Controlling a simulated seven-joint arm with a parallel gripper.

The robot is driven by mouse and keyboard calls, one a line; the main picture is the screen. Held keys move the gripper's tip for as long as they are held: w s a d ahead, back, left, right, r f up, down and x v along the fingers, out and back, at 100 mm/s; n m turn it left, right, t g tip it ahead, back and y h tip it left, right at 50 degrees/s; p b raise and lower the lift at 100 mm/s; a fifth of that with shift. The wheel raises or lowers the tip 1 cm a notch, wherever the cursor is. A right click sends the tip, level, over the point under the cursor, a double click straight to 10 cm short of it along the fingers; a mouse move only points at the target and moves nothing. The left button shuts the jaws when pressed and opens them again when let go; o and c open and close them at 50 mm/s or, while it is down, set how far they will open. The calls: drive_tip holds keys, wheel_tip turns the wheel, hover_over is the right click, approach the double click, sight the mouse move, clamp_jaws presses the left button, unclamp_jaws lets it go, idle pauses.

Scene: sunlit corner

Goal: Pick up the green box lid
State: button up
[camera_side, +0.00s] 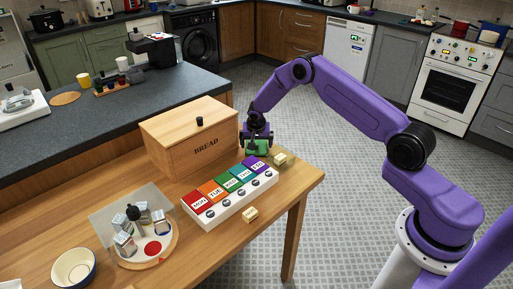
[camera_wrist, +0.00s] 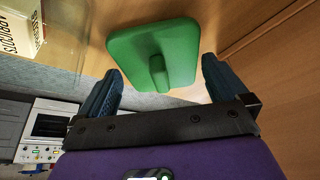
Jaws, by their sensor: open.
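The green box lid (camera_wrist: 180,50) is a rounded green slab with a raised handle (camera_wrist: 158,72) in its middle. In the side view the lid (camera_side: 258,149) is by the right end of the bread box, partly hidden by my gripper (camera_side: 257,138). In the wrist view my gripper (camera_wrist: 160,85) is open, with one dark finger on each side of the handle. The fingers look apart from the handle; I cannot tell how far they are from the lid.
The wooden bread box (camera_side: 185,143) stands left of my gripper. A weekday pill organizer (camera_side: 229,189) lies in front. Small yellowish blocks (camera_side: 280,159) (camera_side: 250,213) lie nearby. The wooden table (camera_side: 292,185) ends close by on the right.

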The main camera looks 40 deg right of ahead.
sight(257, 142)
drive_tip(key=shift+f, duration=0.2)
drive_tip(key=c, duration=0.7)
drive_tip(key=shift+w+r, duration=0.1)
drive_tip(key=shift+c, duration=0.2)
wheel_tip(257, 142, up, 18)
drive_tip(key=s+f+m+g+y, duration=0.2)
drive_tip(key=s+f+m+g, duration=0.3)
drive_tip(key=m, duration=0.8)
drive_tip(key=s+f+m+g+y, duration=0.1)
drive_tip(key=s+f+m+g, duration=0.15)
drive_tip(key=s+m, duration=0.75)
drive_tip(key=shift+w+d+f+m, duration=0.1)
drive_tip(key=shift+w+f+m, duration=0.55)
drive_tip(key=shift+f, duration=0.25)
drive_tip(key=shift+w+d+f+m, duration=0.1)
drive_tip(key=shift+w+f+m, duration=0.55)
drive_tip(key=shift+f, duration=0.2)
drive_tip(key=shift+w+d+f+m, duration=0.1)
drive_tip(key=shift+w+f+m, duration=0.55)
drive_tip(key=shift+f, duration=0.25)
